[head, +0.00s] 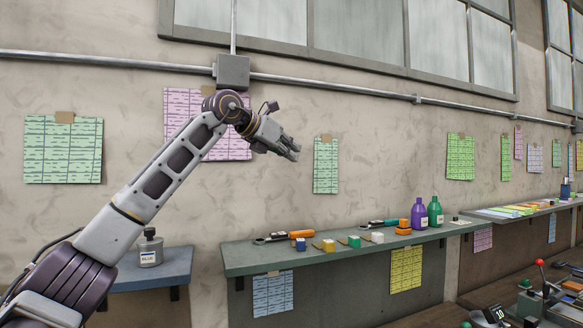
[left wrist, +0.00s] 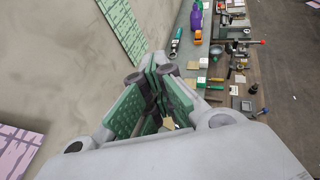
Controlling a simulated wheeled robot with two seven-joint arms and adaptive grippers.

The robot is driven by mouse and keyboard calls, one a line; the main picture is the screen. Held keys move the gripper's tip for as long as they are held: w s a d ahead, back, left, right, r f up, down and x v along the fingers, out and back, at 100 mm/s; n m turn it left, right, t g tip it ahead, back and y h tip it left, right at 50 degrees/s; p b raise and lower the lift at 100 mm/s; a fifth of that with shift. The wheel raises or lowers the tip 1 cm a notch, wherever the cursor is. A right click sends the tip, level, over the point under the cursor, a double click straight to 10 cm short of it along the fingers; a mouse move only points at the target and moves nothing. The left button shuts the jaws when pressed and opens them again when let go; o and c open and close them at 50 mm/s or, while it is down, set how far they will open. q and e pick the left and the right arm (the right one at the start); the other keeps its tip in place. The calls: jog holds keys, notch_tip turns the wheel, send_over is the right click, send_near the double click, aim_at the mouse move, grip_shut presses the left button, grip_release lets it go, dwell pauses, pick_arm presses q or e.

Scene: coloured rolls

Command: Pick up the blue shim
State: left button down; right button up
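My left gripper (head: 288,149) is raised in front of the wall in the head view, well above the workbench shelf and apart from everything on it. Its green-padded fingers (left wrist: 158,85) fill the middle of the left wrist view; the gap between them is hard to judge and I see no held object. I cannot make out a clear blue shim. A small dark blue piece (head: 300,244) sits beside an orange-handled tool. My right gripper is out of view.
The green shelf (head: 250,258) also carries wrenches, an orange stack (head: 404,227), a purple bottle (head: 418,214) and a green bottle (head: 435,212). A grey bottle labelled BLUE (head: 151,248) stands on a lower blue shelf (head: 182,262). The air around the gripper is free.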

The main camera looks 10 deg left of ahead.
pick_arm(q)
jog(key=shift+r, duration=1.15)
jog(key=shift+c, duration=2.2)
grip_release()
jog(key=shift+a, duration=0.1)
jog(key=v, duration=1.2)
jog(key=shift+c, duration=0.2)
